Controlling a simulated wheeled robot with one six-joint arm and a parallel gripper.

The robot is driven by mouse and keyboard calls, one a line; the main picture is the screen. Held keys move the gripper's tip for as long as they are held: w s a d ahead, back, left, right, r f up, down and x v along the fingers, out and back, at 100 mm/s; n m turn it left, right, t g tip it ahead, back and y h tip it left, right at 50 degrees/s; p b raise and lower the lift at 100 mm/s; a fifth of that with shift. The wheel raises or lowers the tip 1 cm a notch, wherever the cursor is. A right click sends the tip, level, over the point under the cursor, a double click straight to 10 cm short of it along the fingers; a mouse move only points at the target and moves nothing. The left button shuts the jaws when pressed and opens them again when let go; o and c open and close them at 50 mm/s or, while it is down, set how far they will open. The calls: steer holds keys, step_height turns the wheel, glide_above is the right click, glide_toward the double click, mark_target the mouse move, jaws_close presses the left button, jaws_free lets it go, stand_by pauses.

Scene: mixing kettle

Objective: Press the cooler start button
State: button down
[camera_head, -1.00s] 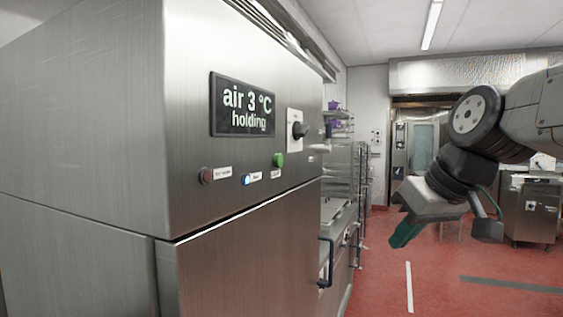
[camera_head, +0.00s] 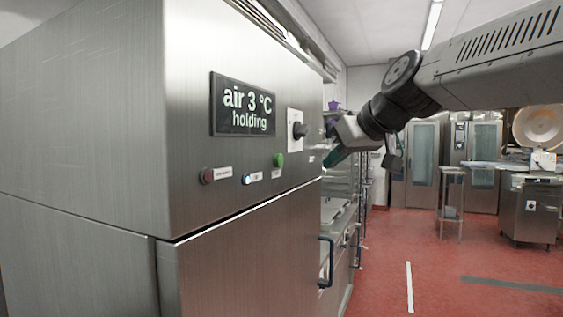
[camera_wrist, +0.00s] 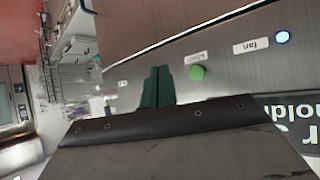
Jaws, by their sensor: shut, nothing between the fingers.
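The cooler (camera_head: 100,120) is a big steel cabinet at the left of the head view, its display (camera_head: 242,106) reading "air 3 °C holding". Below the display are a dark red button (camera_head: 206,176), a blue-white lit button (camera_head: 247,180) and a green button (camera_head: 279,160). In the wrist view the lit button (camera_wrist: 282,37) has a "fan" label beside it, and the green button (camera_wrist: 197,73) has a label too blurred to read surely. My gripper (camera_head: 332,158) is shut and empty, its green fingers (camera_wrist: 157,86) near the panel, to the side of the green button and apart from it.
A dark rotary knob (camera_head: 299,130) sticks out right of the display, close to my gripper. A door handle (camera_head: 326,262) juts out below. Steel shelving stands behind.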

steer(key=w+a, duration=0.2)
steer(key=a, duration=0.5)
steer(key=shift+w+a, duration=0.25)
steer(key=shift+w, duration=0.1)
steer(key=shift+a, duration=0.1)
stand_by(1.7)
steer(key=shift+w+a, duration=0.15)
steer(key=shift+a, duration=0.15)
steer(key=shift+w+a, duration=0.15)
steer(key=shift+a, duration=0.25)
stand_by(0.6)
stand_by(0.4)
steer(key=shift+s+d, duration=0.3)
steer(key=shift+d, duration=0.5)
steer(key=d, duration=0.1)
steer(key=s+d, duration=0.1)
steer(key=d, duration=0.2)
steer(key=shift+s+d, duration=0.35)
